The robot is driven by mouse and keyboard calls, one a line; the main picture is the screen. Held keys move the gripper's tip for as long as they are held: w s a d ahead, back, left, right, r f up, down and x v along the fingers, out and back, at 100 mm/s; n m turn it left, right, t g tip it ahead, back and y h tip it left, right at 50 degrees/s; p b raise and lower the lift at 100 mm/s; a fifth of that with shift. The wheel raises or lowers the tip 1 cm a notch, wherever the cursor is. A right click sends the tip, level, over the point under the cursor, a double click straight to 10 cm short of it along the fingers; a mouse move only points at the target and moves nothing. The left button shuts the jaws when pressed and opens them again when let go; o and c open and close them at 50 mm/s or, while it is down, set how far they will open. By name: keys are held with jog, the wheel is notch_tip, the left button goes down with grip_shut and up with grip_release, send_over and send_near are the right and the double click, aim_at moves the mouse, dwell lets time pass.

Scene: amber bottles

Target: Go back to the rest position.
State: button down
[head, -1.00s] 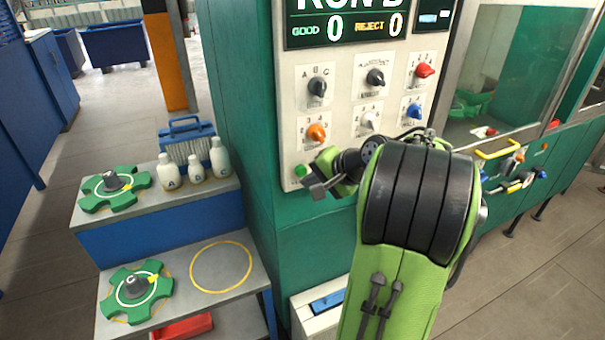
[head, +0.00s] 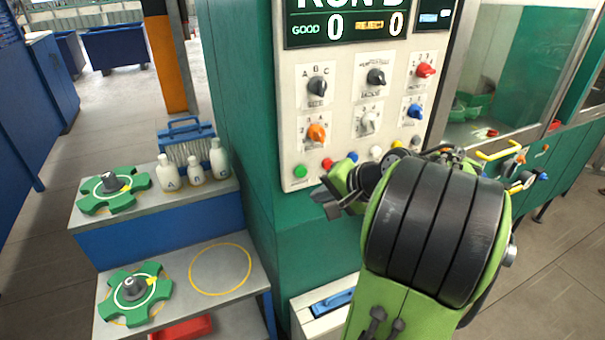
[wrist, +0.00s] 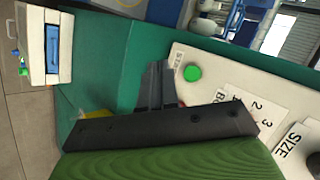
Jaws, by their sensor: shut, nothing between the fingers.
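My gripper (head: 328,201) is in front of the lower edge of the control panel (head: 295,150), apart from it as far as I can tell. It is shut and empty. In the wrist view my gripper (wrist: 158,85) points toward the green cabinet side, beside the green button (wrist: 192,73). My green and black arm fills the right middle of the head view and hides part of the cabinet below the panel.
The panel carries several knobs and a row of coloured buttons. A glazed machine (head: 520,70) stands at right.

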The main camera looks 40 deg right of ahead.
dwell(0.5)
jog(key=s+a+n+g, duration=0.35)
jog(key=a+n, duration=0.55)
jog(key=a, duration=1)
jog(key=s+a+f+n+h, duration=0.1)
jog(key=s+a+n, duration=0.3)
jog(key=s, duration=0.6)
jog(key=shift+f+n+g, duration=0.35)
jog(key=shift+n, duration=0.25)
jog(key=shift+d, duration=0.1)
